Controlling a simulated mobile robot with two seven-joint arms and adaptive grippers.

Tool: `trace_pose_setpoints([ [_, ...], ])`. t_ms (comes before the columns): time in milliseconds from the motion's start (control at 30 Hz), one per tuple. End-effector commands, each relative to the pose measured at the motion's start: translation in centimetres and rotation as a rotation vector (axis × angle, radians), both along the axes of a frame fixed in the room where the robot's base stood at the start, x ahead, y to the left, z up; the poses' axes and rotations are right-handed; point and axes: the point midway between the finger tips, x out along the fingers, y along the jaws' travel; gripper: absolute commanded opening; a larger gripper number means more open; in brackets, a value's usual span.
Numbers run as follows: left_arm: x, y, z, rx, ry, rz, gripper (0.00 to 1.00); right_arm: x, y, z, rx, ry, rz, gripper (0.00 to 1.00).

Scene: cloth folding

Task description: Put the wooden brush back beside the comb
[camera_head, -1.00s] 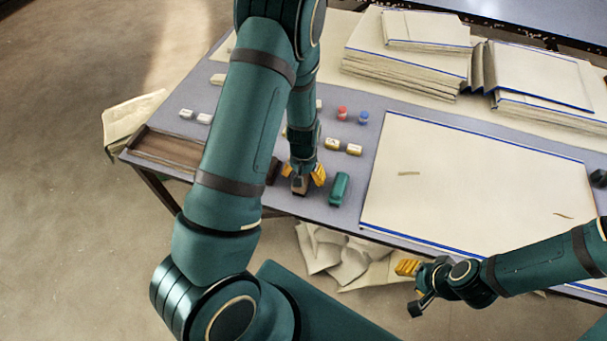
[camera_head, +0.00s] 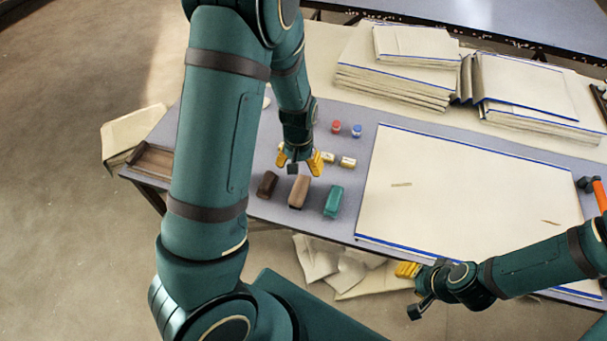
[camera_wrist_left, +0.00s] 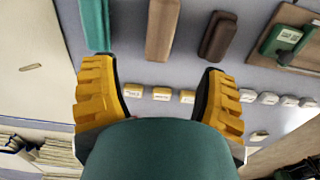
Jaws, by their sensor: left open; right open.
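A lighter brown wooden block (camera_head: 299,191), apparently the brush, lies on the grey table between a dark brown block (camera_head: 267,184) and a teal block (camera_head: 334,201). All three are apart, and I cannot tell which is the comb. In the left wrist view the brown block (camera_wrist_left: 162,28) lies beyond my open fingers, with the teal block (camera_wrist_left: 94,24) left and the dark block (camera_wrist_left: 217,36) right. My left gripper (camera_head: 298,161) is open and empty just behind the brown block. My right gripper (camera_head: 410,290) is open and empty in front of the table.
A large pale board (camera_head: 470,190) lies right of the blocks. Stacked boards (camera_head: 395,85) stand behind. Red (camera_head: 336,126) and blue (camera_head: 357,130) jars and small labelled pieces (camera_head: 347,162) are near my left gripper. A wooden tray (camera_head: 153,161) is at the left edge.

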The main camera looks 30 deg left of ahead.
Motion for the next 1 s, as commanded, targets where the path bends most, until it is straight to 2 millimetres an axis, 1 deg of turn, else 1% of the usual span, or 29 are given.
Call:
trace_pose_setpoints([
  [67,-0.6,-0.9,-0.9,-0.012,0.002,-0.011,0.73,0.0,0.0,0.0,0.0,-0.001,0.0,0.47],
  [167,-2.0,-3.4,-3.7,-0.049,-0.011,-0.038,0.73,0.0,0.0,0.0,0.0,-0.001,0.0,0.47],
  [200,-2.9,-4.8,-5.0,-0.073,-0.02,-0.051,0.73,0.0,0.0,0.0,0.0,-0.001,0.0,0.47],
  [267,-4.3,-7.3,-6.8,-0.116,-0.039,-0.069,0.73,0.0,0.0,0.0,0.0,-0.001,0.0,0.47],
  [300,-5.2,-8.9,-7.8,-0.147,-0.054,-0.077,0.73,0.0,0.0,0.0,0.0,-0.001,0.0,0.47],
  [400,-7.3,-12.6,-9.1,-0.224,-0.093,-0.085,0.73,0.0,0.0,0.0,0.0,-0.001,0.0,0.47],
  [500,-8.7,-15.4,-9.5,-0.286,-0.129,-0.083,0.73,0.0,0.0,0.0,0.0,-0.001,0.0,0.47],
  [533,-9.0,-15.9,-9.4,-0.3,-0.138,-0.082,0.73,0.0,0.0,0.0,0.0,-0.001,0.0,0.47],
  [600,-9.4,-16.9,-9.4,-0.323,-0.153,-0.081,0.73,0.0,0.0,0.0,0.0,-0.001,0.0,0.47],
  [700,-9.6,-17.4,-9.3,-0.334,-0.162,-0.079,0.73,0.0,0.0,0.0,0.0,-0.001,0.0,0.47],
  [1000,-9.5,-17.3,-9.3,-0.333,-0.163,-0.08,0.73,0.0,0.0,0.0,0.0,-0.001,0.0,0.47],
])
